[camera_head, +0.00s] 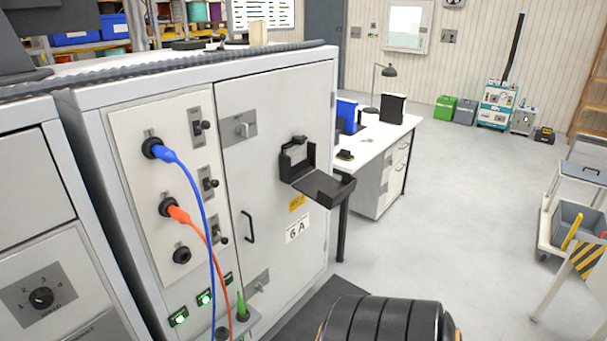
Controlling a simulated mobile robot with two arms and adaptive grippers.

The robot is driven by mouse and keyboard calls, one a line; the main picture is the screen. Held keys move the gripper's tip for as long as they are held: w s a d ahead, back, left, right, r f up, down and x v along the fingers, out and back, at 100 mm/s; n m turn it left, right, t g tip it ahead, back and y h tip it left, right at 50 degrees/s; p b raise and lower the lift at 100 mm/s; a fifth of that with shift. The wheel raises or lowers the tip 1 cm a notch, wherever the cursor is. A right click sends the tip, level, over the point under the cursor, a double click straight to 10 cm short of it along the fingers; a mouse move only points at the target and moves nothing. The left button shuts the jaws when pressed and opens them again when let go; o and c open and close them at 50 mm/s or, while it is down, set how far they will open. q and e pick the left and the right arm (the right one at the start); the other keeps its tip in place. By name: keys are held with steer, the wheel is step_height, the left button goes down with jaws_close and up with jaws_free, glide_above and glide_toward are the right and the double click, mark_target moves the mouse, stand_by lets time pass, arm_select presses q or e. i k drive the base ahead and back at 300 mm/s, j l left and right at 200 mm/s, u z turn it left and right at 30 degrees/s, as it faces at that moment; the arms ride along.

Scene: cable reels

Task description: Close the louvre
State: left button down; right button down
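A black louvre-like fitting (297,160) is mounted on the upper part of the light grey cabinet door (275,120). Its black flap (322,186) is swung down and sticks out from the door toward the right, so the fitting stands open. A yellow label and a "6 A" plate sit just below it. No gripper shows, and nothing is seen touching the flap.
The door has a black handle (248,227) and appears shut. Blue (206,220) and orange (205,240) cables hang from sockets on the panel to its left. A white desk (385,140) stands behind. Open floor lies to the right, with a trolley (551,215) at the edge.

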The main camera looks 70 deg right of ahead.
mark_target(325, 191)
steer(key=l+z, duration=0.1)
steer(key=z, duration=1.95)
steer(key=i+j+z, duration=0.25)
steer(key=i, duration=0.25)
steer(key=i+j+z, duration=0.25)
steer(key=i, duration=0.25)
steer(key=j, duration=0.1)
